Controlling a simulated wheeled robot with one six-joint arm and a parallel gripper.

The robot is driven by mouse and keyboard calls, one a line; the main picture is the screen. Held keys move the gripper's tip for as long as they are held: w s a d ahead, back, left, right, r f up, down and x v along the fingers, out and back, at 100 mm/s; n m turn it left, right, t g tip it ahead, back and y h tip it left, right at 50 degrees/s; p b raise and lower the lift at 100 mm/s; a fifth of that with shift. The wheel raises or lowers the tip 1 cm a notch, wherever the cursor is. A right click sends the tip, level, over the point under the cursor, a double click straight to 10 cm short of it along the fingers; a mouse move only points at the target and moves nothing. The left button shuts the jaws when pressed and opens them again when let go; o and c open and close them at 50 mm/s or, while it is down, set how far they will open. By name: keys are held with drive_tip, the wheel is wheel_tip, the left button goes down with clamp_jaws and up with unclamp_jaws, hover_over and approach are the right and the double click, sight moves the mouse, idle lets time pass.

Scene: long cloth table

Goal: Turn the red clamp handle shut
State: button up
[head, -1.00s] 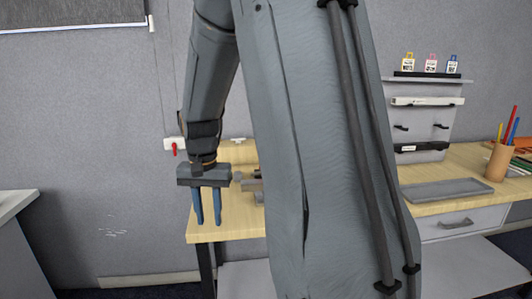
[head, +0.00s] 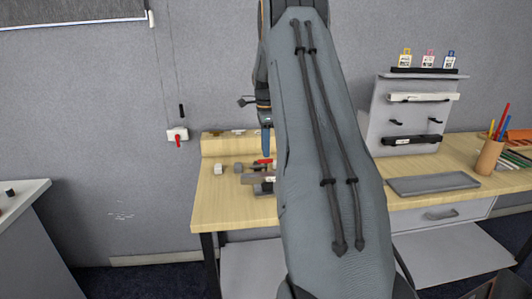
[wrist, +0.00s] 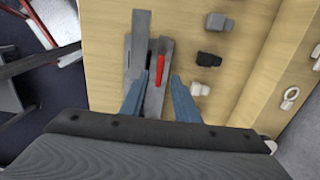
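The red clamp handle (wrist: 160,68) lies on a grey metal clamp (wrist: 140,38) on the wooden bench. In the wrist view it appears between the fingertips of my gripper (wrist: 159,76), which is open with its two blue fingers apart. I cannot tell whether either finger touches the handle. In the head view the red handle (head: 263,161) shows just below the blue finger of my gripper (head: 266,150). My arm hides part of the clamp there.
The wooden bench (head: 225,205) holds small grey and black blocks (wrist: 208,59) beside the clamp. A red wall switch (head: 178,138) is behind on the left. A grey tray (head: 434,185) and a pencil cup (head: 489,157) stand to the right.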

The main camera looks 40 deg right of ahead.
drive_tip(key=shift+f+p, duration=0.5)
drive_tip(key=shift+f, duration=1.25)
clamp_jaws()
